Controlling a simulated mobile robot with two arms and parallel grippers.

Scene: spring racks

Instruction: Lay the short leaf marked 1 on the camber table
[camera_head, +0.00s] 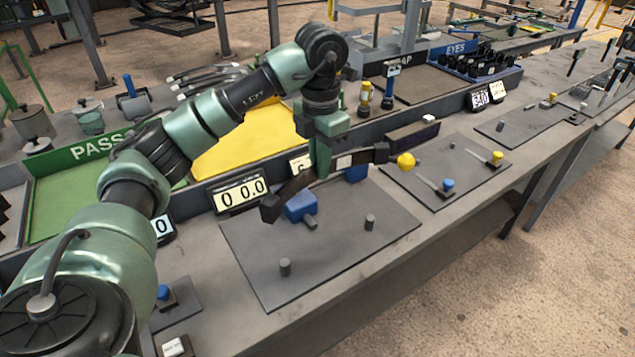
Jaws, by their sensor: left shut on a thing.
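My left gripper (322,160) comes down from the upper left and is shut on a dark, slightly bent bar with a pale label (344,162), which appears to be the short leaf. The number on the label is too small to read. The leaf is above the back part of a dark flat plate (345,262), which looks like the camber table. A blue block (300,206) and several short grey pegs (370,221) stand on the plate. Whether the leaf touches the blue block cannot be told. My right gripper is not in view.
A display reading 0 0.0 (240,194) stands behind the plate's left end. A green tray marked PASS (75,200) and a yellow tray (240,145) lie beyond it. To the right, another plate (450,165) carries levers with yellow and blue knobs.

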